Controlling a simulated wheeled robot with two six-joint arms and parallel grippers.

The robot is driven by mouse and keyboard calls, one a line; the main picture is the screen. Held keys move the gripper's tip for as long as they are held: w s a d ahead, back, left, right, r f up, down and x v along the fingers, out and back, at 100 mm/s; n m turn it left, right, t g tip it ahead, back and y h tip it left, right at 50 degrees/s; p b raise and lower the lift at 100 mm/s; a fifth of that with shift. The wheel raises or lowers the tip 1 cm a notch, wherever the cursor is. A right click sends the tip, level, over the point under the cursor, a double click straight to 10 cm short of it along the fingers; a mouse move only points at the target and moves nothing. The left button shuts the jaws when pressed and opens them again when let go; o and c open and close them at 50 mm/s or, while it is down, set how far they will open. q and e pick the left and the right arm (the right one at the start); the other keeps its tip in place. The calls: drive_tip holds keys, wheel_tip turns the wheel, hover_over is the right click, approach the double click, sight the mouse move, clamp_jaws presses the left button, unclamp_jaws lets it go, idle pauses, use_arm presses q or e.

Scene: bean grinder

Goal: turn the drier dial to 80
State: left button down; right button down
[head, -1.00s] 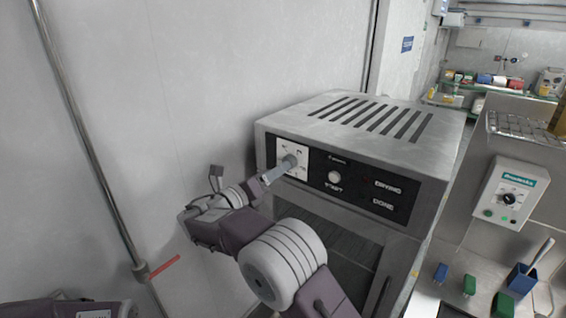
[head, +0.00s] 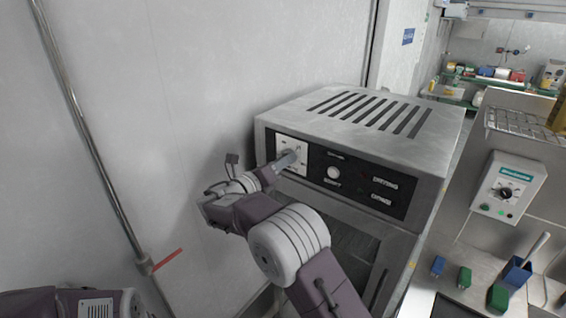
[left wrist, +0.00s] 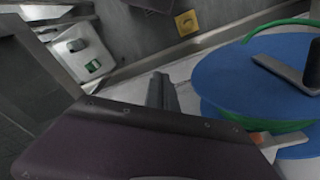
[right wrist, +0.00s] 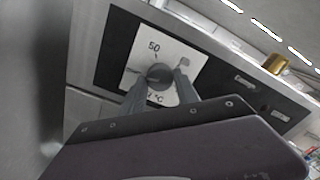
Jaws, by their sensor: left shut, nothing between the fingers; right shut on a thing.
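The drier (head: 350,140) is a grey metal box with a slotted top and a black front panel. Its dial (right wrist: 160,75) is a dark round knob on a white scale plate; a "50" shows above the knob in the right wrist view, and the other marks are partly covered. The white plate also shows in the head view (head: 299,146). My right gripper (right wrist: 160,82) is shut on the dial, one finger on each side. The dial's pointer cannot be read. My left gripper (left wrist: 160,88) is shut and empty, away from the drier; only its arm shows in the head view.
A round white button (head: 333,172) sits right of the dial on the panel. A control box with a black knob (head: 507,190) hangs at the right, above small blue and green items. The grey wall is close at the left. A blue disc (left wrist: 240,75) is near my left gripper.

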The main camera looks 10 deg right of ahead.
drive_tip(key=shift+n+b, duration=9.95)
drive_tip(key=shift+n, duration=5.25)
